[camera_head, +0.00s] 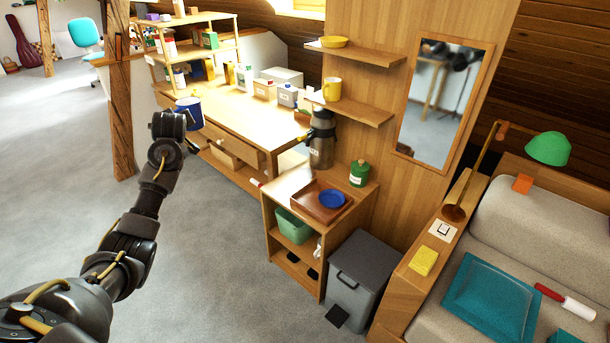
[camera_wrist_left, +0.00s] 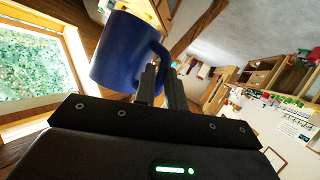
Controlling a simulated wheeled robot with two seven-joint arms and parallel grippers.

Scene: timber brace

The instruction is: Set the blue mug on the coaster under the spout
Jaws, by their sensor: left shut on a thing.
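The blue mug (camera_head: 189,111) is held up by my left gripper (camera_head: 179,114), in front of the long wooden desk. In the left wrist view the mug (camera_wrist_left: 124,52) is large, and the fingers of my left gripper (camera_wrist_left: 162,84) are shut on its handle. A dark flask-like dispenser (camera_head: 322,143) with a yellow-tipped spout (camera_head: 305,137) stands at the back of a small wooden cabinet. A round blue disc (camera_head: 332,199), possibly the coaster, lies in a brown tray (camera_head: 308,205) in front of the dispenser. My right gripper is not in view.
A green canister (camera_head: 359,173) stands right of the dispenser. A grey bin (camera_head: 362,268) stands beside the cabinet. A shelf (camera_head: 350,110) with a yellow mug (camera_head: 331,89) is above. Boxes line the back of the desk (camera_head: 235,122). The grey floor (camera_head: 210,240) left of the cabinet is clear.

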